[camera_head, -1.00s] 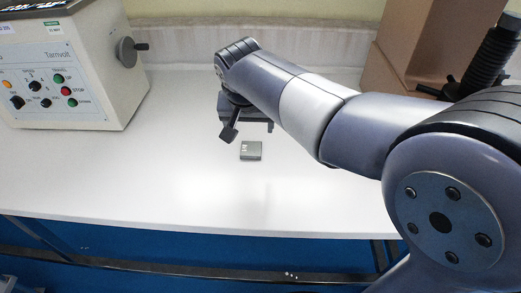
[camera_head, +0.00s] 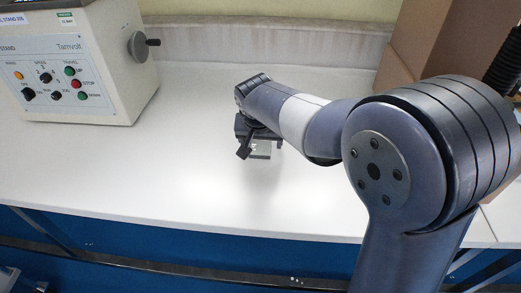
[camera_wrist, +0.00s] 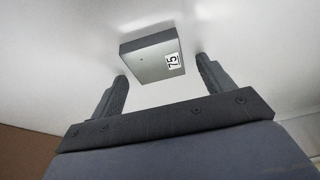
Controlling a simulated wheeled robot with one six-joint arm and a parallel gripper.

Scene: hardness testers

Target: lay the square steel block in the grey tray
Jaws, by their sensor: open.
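The square steel block (camera_head: 261,150) is a flat grey piece lying on the white bench, partly hidden under my gripper (camera_head: 258,142) in the head view. In the wrist view the block (camera_wrist: 150,66) shows a smooth pale face, darker sides and a white label reading 75. My gripper (camera_wrist: 162,68) is open. Its two fingers reach toward opposite sides of the block, with a visible gap on each side, and it holds nothing. I cannot tell from these frames how high the fingertips are above the bench. The grey tray is not seen in either view.
A cream tester cabinet (camera_head: 75,65) with coloured buttons and a side knob (camera_head: 141,45) stands at the left. Brown cardboard boxes (camera_head: 435,45) stand at the back right. The white bench top (camera_head: 150,175) is clear around the block, up to its front edge.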

